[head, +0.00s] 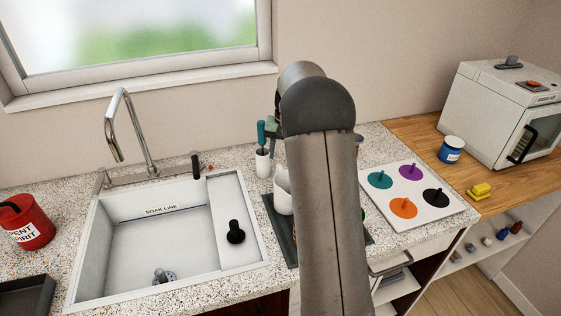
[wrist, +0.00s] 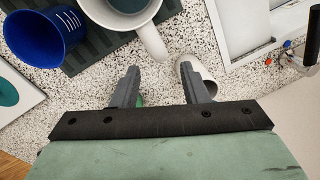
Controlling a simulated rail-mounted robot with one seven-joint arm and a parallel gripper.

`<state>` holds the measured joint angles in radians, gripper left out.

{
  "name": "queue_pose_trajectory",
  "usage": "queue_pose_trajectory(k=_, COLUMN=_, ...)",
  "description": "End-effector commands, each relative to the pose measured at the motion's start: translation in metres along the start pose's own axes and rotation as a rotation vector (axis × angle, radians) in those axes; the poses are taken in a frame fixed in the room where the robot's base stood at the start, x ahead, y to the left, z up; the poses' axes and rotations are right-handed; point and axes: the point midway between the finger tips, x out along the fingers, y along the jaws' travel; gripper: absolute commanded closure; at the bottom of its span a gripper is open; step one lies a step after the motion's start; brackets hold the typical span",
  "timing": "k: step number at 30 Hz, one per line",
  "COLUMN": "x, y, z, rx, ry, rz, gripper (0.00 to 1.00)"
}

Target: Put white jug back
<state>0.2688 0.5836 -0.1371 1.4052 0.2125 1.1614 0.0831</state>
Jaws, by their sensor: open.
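The white jug (head: 282,190) stands on a dark green ribbed mat (head: 276,222) beside the sink, partly hidden by my arm in the head view. A smaller white vessel (wrist: 207,84) shows close behind the right finger, partly covered. In the head view the fingers are hidden behind my arm.
A blue cup with white marks (wrist: 40,38) is left of the jug. A white holder (head: 262,165) with a teal-handled tool stands behind the jug. The sink (head: 88,235) is left; a board with coloured discs (head: 430,217) is right.

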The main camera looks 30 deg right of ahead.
Motion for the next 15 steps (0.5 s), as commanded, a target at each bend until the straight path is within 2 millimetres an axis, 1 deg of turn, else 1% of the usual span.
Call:
queue_pose_trajectory(k=1, x=-0.012, y=0.000, z=-0.001, rx=0.000, ry=0.006, rz=-0.001, gripper=0.60)
queue_pose_trajectory(k=3, x=-0.027, y=0.000, z=-0.001, rx=0.001, ry=0.005, rz=-0.001, gripper=0.60)
queue_pose_trajectory(k=6, x=-0.048, y=0.000, z=-0.001, rx=0.001, ry=0.005, rz=-0.001, gripper=0.60)
queue_pose_trajectory(k=9, x=-0.064, y=0.001, z=-0.001, rx=0.002, ry=0.003, rz=0.000, gripper=0.60)
queue_pose_trajectory(k=12, x=-0.075, y=0.001, z=-0.001, rx=0.002, ry=0.002, rz=0.000, gripper=0.60)
queue_pose_trajectory(k=15, x=-0.081, y=0.001, z=0.000, rx=0.002, ry=0.001, rz=0.001, gripper=0.60)
